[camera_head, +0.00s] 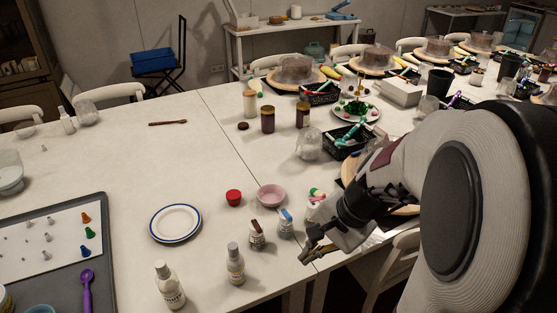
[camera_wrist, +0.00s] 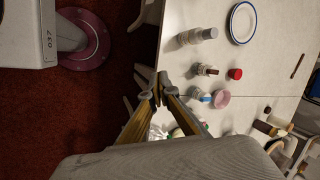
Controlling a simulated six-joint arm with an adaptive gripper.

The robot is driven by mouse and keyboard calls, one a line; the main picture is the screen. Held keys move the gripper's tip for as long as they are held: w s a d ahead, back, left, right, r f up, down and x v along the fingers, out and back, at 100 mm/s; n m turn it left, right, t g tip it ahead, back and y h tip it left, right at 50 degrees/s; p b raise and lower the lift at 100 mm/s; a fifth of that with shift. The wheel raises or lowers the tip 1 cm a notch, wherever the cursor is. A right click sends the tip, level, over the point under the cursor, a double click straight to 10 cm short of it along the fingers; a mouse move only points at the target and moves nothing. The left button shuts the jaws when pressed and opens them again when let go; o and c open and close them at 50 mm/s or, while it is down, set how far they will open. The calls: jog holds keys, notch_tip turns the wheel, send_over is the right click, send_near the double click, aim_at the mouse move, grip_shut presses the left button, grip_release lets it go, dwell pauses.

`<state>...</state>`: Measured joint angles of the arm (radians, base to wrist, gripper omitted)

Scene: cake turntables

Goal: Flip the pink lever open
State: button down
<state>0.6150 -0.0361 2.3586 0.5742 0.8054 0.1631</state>
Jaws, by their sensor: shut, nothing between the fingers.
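My gripper (camera_head: 307,256) is shut and empty, just past the front edge of the white table; in the wrist view its fingertips (camera_wrist: 161,88) meet near the table edge. A small container with a pink and green top (camera_head: 316,194) stands on the table just behind my gripper, partly hidden by it; the pink part is probably the lever, but it is too small to tell its position. Left of it stand similar containers with a blue top (camera_head: 286,222) and a brown top (camera_head: 257,233). My gripper touches none of them.
A pink bowl (camera_head: 271,195), a red cup (camera_head: 233,198) and a blue-rimmed plate (camera_head: 175,223) are behind and left. Two bottles (camera_head: 236,263) (camera_head: 169,286) stand near the front. A black basket (camera_head: 345,144) is beyond my arm. The table's middle left is clear.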

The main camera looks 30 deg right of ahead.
jog(key=w+d+f+m+t+h, duration=0.1)
jog(key=w+d+f+m+t, duration=0.1)
jog(key=w+d+m, duration=0.4)
jog(key=w+d+f+m+t+h, duration=0.2)
jog(key=w+d+m, duration=0.4)
jog(key=d+m, duration=1)
notch_tip(320, 180, down, 2)
jog(key=shift+f+m+t+h, duration=0.1)
jog(key=shift+m+t+h, duration=0.2)
jog(key=shift+m+t, duration=0.3)
jog(key=shift+w+a, duration=0.1)
jog(key=w+r+x, duration=0.2)
jog(key=x, duration=1)
jog(key=shift+w+f, duration=0.25)
jog(key=shift+w, duration=0.05)
